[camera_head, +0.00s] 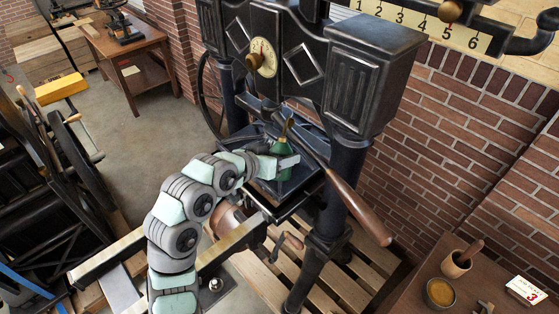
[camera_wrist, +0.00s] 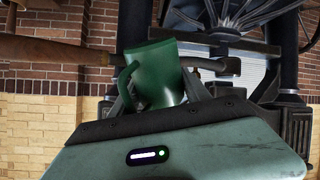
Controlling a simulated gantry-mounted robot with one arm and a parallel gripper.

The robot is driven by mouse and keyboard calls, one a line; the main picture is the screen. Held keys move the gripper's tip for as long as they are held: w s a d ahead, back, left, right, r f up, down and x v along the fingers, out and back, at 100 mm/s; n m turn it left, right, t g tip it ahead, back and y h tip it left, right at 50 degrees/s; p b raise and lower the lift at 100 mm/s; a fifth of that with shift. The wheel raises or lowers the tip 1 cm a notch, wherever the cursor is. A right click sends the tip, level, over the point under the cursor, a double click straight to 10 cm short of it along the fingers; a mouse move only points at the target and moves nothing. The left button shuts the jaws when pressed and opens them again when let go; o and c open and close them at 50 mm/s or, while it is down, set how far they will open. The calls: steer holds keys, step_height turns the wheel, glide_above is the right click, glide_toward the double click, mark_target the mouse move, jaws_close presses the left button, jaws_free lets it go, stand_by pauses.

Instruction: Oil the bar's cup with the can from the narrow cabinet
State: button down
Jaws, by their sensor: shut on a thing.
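My gripper (camera_head: 272,163) is shut on the green oil can (camera_head: 284,147) and holds it over the press bed, close to the bar (camera_head: 312,152). The can stands roughly upright, with a brass-coloured spout at its top. In the wrist view, which is upside down, the can (camera_wrist: 155,70) sits between my fingers (camera_wrist: 160,92), its handle to the left. The bar's wooden grip (camera_head: 357,211) slants down to the right and also shows in the wrist view (camera_wrist: 55,50). I cannot make out the bar's cup or whether the spout touches anything.
The press's dark right column (camera_head: 345,185) stands just right of the can, with a heavy head block (camera_head: 372,75) above. A side table (camera_head: 400,295) at lower right holds a mortar (camera_head: 456,264) and a bowl (camera_head: 440,292). A wooden table (camera_head: 128,45) stands far back left.

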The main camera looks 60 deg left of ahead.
mark_target(284, 137)
steer(key=shift+w+a+r+n+g+h+p, duration=0.2)
steer(key=shift+a+r+g+h+p, duration=0.15)
steer(key=shift+r+p, duration=0.25)
steer(key=shift+w+a+r+n+g+h+p, duration=0.1)
steer(key=shift+w+a+r+g+h+p, duration=0.2)
steer(key=shift+r+p, duration=0.35)
steer(key=shift+w+a+r+n+g+h+p, duration=0.15)
steer(key=shift+a+r+g+h+p, duration=0.15)
steer(key=shift+r+p, duration=0.3)
steer(key=shift+w+a+r+g+h+p, duration=0.25)
steer(key=shift+a+r+h+p, duration=0.1)
steer(key=shift+h, duration=0.2)
